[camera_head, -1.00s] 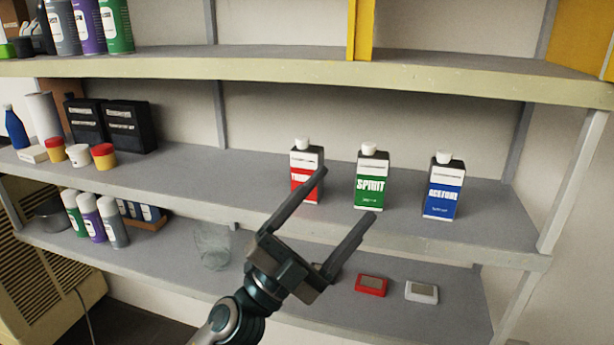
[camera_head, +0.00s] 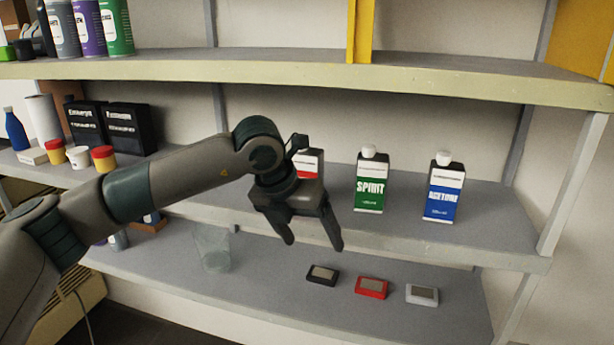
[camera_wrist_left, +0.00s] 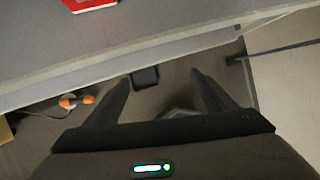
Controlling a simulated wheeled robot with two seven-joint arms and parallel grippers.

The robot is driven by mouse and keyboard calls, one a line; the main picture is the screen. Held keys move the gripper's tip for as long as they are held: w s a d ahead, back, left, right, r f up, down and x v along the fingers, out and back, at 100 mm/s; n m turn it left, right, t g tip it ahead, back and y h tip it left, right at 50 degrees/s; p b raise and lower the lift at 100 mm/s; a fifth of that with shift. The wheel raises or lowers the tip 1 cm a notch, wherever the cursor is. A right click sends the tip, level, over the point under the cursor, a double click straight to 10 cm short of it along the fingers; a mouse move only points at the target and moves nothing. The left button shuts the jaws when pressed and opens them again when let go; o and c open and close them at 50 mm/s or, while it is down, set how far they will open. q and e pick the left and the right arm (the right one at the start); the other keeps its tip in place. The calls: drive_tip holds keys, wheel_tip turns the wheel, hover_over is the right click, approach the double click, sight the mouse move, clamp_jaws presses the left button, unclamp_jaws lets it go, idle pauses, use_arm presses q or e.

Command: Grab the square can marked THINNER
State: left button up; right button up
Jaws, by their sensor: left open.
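The square can with a red and white label (camera_head: 308,163) stands on the middle shelf. My left arm hides most of it, and its lettering cannot be read now. A red part, probably of this can (camera_wrist_left: 92,3), shows at the top edge of the left wrist view. My left gripper (camera_head: 314,246) is open and empty, its fingers pointing down in front of the shelf edge, lower than the can. Its fingers also show apart in the left wrist view (camera_wrist_left: 162,78). My right gripper is not in view.
A green SPIRIT can (camera_head: 369,186) and a blue ACETONE can (camera_head: 442,192) stand to the right on the same shelf. The upper shelf (camera_head: 280,66) overhangs them. Below are a clear glass (camera_head: 213,250) and black (camera_head: 322,275), red (camera_head: 371,288) and white (camera_head: 422,294) small devices.

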sight(307, 172)
use_arm(q)
drive_tip(key=w+a+r+n+t+y, duration=0.1)
drive_tip(key=w+a+r+y, duration=0.1)
drive_tip(key=a, duration=0.3)
drive_tip(key=shift+w+a+r, duration=0.15)
drive_tip(key=shift+w+r, duration=0.1)
drive_tip(key=shift+w, duration=0.4)
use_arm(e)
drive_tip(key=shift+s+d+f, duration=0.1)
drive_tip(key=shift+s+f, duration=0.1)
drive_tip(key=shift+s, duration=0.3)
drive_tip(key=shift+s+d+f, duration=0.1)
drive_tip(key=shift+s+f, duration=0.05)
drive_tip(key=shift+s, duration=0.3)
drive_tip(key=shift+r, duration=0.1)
use_arm(q)
drive_tip(key=w+p, duration=0.1)
drive_tip(key=w, duration=0.1)
drive_tip(key=w+d+p, duration=0.1)
drive_tip(key=w, duration=0.1)
drive_tip(key=w+d+p, duration=0.1)
drive_tip(key=w, duration=0.1)
drive_tip(key=shift+w+d+r, duration=0.1)
drive_tip(key=shift+d, duration=0.15)
drive_tip(key=shift+w+d, duration=0.15)
drive_tip(key=shift+w, duration=0.25)
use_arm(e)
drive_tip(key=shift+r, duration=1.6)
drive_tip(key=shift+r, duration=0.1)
